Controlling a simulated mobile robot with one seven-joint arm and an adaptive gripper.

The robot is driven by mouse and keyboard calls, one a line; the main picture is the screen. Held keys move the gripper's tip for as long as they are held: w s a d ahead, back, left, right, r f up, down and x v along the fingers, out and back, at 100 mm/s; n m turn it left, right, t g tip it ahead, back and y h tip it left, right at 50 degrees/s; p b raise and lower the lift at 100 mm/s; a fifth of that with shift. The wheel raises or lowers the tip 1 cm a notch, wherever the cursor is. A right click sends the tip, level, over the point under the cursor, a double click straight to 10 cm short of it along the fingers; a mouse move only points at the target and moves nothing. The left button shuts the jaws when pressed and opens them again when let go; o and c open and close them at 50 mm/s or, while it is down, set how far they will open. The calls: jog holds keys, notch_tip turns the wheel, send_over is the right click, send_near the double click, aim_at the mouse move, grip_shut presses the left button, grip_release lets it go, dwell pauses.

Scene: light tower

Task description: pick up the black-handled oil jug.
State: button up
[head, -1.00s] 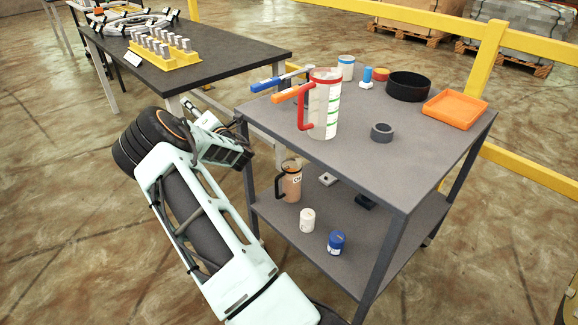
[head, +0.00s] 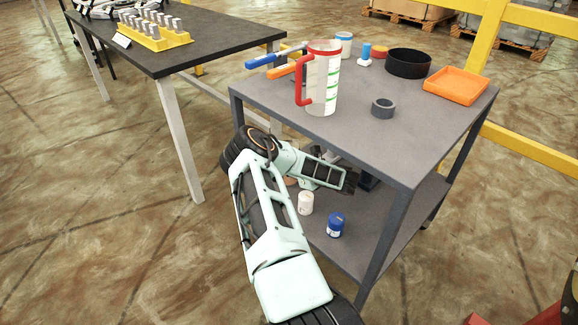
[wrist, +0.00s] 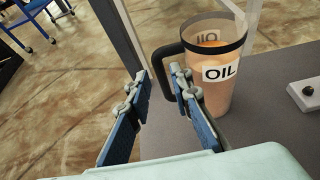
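In the wrist view the oil jug (wrist: 215,75) is a clear tapered jug with tan contents, a black rim and a white OIL label, standing upright on the grey lower shelf. Its black handle (wrist: 160,62) points left, toward my fingers. My gripper (wrist: 160,78) is open, one finger on each side of the handle's line. The handle shows between the fingertips; I cannot tell if either touches it. The right finger overlaps the jug's lower left side in the picture. In the head view my arm and gripper (head: 335,175) reach into the lower shelf and hide most of the jug.
The grey cart top (head: 350,135) is above my gripper, with a red-handled jug (head: 322,80) on it. A white canister (head: 306,203) and a blue canister (head: 336,225) stand on the lower shelf. A cart leg (wrist: 118,40) is close to my left finger.

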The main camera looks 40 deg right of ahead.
jog(key=b+x, duration=0.2)
jog(key=x, duration=0.4)
jog(key=shift+w+a+f+b, duration=0.1)
jog(key=shift+w+f+b, duration=0.1)
jog(key=shift+b, duration=0.1)
jog(key=shift+c, duration=0.2)
grip_shut()
jog(key=shift+r, duration=0.15)
